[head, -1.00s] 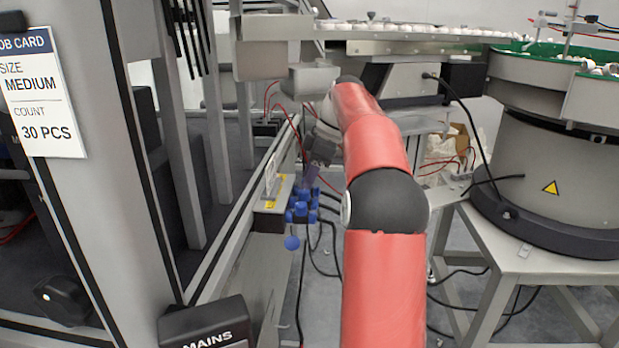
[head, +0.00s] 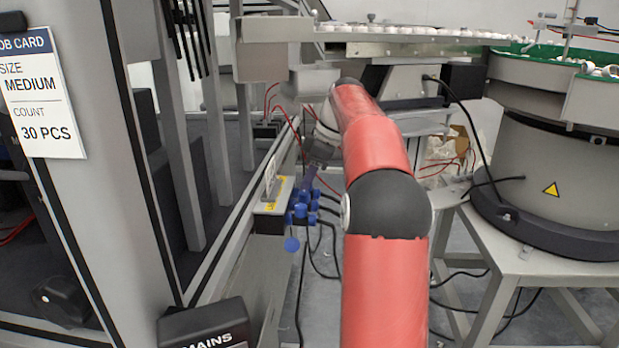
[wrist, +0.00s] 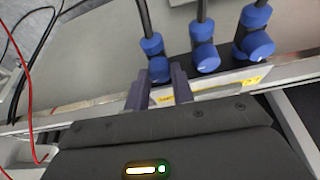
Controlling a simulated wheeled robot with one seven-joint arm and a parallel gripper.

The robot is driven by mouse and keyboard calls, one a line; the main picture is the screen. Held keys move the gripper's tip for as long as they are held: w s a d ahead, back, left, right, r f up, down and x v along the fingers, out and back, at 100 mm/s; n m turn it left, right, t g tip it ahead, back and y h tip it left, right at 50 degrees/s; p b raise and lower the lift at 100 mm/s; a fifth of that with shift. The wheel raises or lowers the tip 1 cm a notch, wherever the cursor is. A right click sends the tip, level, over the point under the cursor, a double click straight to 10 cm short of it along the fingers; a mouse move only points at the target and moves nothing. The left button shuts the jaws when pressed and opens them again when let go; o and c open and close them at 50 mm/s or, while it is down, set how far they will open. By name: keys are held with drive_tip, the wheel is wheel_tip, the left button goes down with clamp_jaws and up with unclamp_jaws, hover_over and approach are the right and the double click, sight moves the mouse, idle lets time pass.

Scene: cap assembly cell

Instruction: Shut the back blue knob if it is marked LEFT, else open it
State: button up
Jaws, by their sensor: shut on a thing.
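A row of blue knobs sits on a dark block (head: 288,221) at the side of the machine frame. In the wrist view the front-most blue knobs (wrist: 205,57) (wrist: 257,45) stand free, each with a black hose. The back blue knob (wrist: 158,68) is at the left of that row, between the two fingers of my gripper (wrist: 160,90), which is shut on it. In the head view my gripper (head: 308,180) reaches down to the far end of the knobs. Yellow labels (wrist: 252,82) lie beside the knobs, but their words are unreadable.
A grey box with a yellow label (head: 272,207) adjoins the knobs on the left. Black hoses run down to the right. A MAINS box (head: 205,325) is in front, and a bowl feeder (head: 555,170) stands at the right.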

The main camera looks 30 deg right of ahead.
drive_tip(key=m+h, duration=0.1)
drive_tip(key=m, duration=0.2)
drive_tip(key=m+t, duration=0.1)
drive_tip(key=m, duration=0.1)
drive_tip(key=shift+s+a+m+h, duration=0.1)
drive_tip(key=shift+a+m+h, duration=0.05)
drive_tip(key=shift+m+h, duration=0.25)
idle(0.4)
drive_tip(key=o, duration=1)
drive_tip(key=shift+r, duration=0.15)
drive_tip(key=p+v, duration=0.1)
drive_tip(key=v, duration=0.6)
drive_tip(key=shift+s+r, duration=0.2)
drive_tip(key=shift+r, duration=0.05)
